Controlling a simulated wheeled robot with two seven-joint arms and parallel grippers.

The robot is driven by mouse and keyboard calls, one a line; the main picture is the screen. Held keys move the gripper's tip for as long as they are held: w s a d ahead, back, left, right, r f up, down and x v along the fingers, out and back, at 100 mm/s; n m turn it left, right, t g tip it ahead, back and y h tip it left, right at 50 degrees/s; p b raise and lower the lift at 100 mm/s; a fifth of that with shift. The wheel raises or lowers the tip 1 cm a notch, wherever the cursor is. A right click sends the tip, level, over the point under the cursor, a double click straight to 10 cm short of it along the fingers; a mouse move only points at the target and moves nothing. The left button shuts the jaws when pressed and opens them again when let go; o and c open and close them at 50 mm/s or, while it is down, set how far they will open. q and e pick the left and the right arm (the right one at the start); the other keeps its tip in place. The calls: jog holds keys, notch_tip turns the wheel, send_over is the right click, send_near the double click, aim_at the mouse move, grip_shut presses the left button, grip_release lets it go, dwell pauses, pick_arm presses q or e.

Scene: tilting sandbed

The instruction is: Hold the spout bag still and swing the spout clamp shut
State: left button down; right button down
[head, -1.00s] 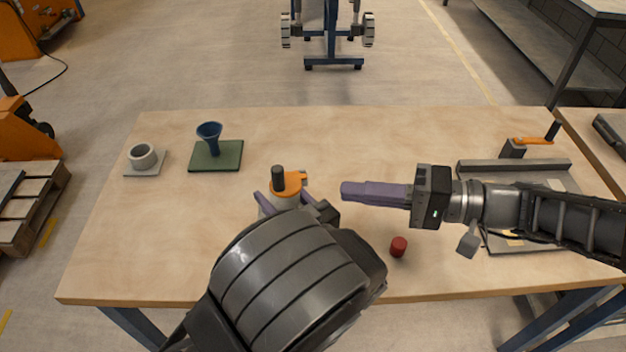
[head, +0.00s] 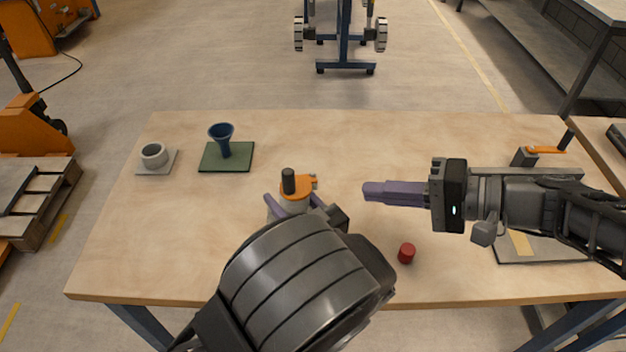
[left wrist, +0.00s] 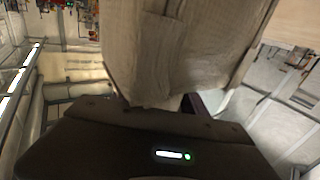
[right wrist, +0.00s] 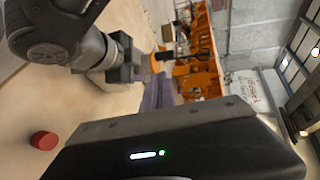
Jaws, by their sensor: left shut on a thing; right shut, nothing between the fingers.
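The spout bag (head: 299,206) stands on the table with an orange spout clamp (head: 297,185) and a black upright cap or knob (head: 288,180) on top. My left gripper (head: 289,204) has its purple fingers around the bag's sides; the pale, wrinkled bag cloth (left wrist: 175,50) fills much of the left wrist view. My arm hides the lower bag. My right gripper (head: 366,192) is shut and empty, its fingers pointing left, to the right of the clamp and apart from it. In the right wrist view the black knob (right wrist: 164,55) shows beyond the purple fingers (right wrist: 158,92).

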send_near(293, 181)
jog(key=x, duration=0.2)
jog(key=f+x, duration=0.1)
jog(key=x, duration=0.2)
jog(key=shift+w, duration=0.25)
jog(key=shift+w+a, duration=0.2)
jog(key=shift+a, duration=0.35)
jog(key=shift+w+a, duration=0.2)
jog(key=shift+a, duration=0.6)
pick_arm(q)
jog(key=shift+d, duration=0.1)
pick_arm(e)
jog(key=shift+a, duration=0.1)
pick_arm(q)
jog(key=shift+d, duration=0.1)
pick_arm(e)
jog(key=shift+s, duration=0.1)
pick_arm(q)
jog(key=shift+a, duration=0.25)
pick_arm(e)
jog(key=s+f+v, duration=0.1)
jog(key=v, duration=1.3)
jog(key=shift+s+a, duration=0.2)
jog(key=shift+s, duration=0.15)
